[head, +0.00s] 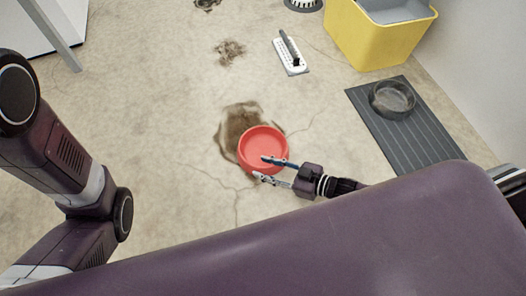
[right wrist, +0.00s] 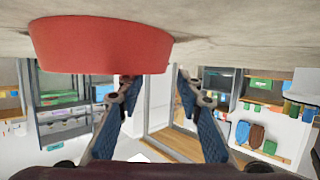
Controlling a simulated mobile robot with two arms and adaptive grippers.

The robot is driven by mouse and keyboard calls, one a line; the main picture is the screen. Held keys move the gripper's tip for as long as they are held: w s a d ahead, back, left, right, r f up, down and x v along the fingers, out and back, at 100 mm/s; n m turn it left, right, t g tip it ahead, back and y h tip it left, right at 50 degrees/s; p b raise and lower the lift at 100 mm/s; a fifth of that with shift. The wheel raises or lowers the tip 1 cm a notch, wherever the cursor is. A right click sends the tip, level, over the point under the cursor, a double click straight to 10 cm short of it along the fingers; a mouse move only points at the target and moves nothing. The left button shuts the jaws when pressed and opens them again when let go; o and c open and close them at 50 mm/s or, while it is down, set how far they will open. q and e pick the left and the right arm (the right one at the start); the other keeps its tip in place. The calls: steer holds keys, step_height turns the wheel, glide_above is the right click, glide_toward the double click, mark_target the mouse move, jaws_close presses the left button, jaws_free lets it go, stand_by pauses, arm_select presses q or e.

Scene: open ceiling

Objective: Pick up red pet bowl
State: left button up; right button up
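The red pet bowl (head: 263,140) sits upright on the floor over a brown stain in the head view. Its red side (right wrist: 95,45) fills the upper left of the right wrist view, which appears upside down. My right gripper (head: 260,167) is open at the bowl's near edge. In the head view one finger lies across the inside of the bowl and the other across its near rim. The right wrist view shows the two fingers (right wrist: 157,82) apart with nothing between them. I cannot tell whether a finger touches the bowl. My left gripper is out of view.
A grey mat (head: 408,141) with a dark clear bowl (head: 392,99) lies at right. A yellow bin (head: 372,40) stands behind it. A white tray with a dark-handled tool (head: 291,56) lies on the floor. Bare floor surrounds the red bowl.

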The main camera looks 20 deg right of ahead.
steer(key=b+x, duration=0.2)
steer(key=x, duration=0.2)
steer(key=shift+a+f, duration=0.15)
steer(key=shift+f, duration=0.05)
steer(key=shift+w+a, duration=0.2)
steer(key=shift+w, duration=0.1)
jaws_close()
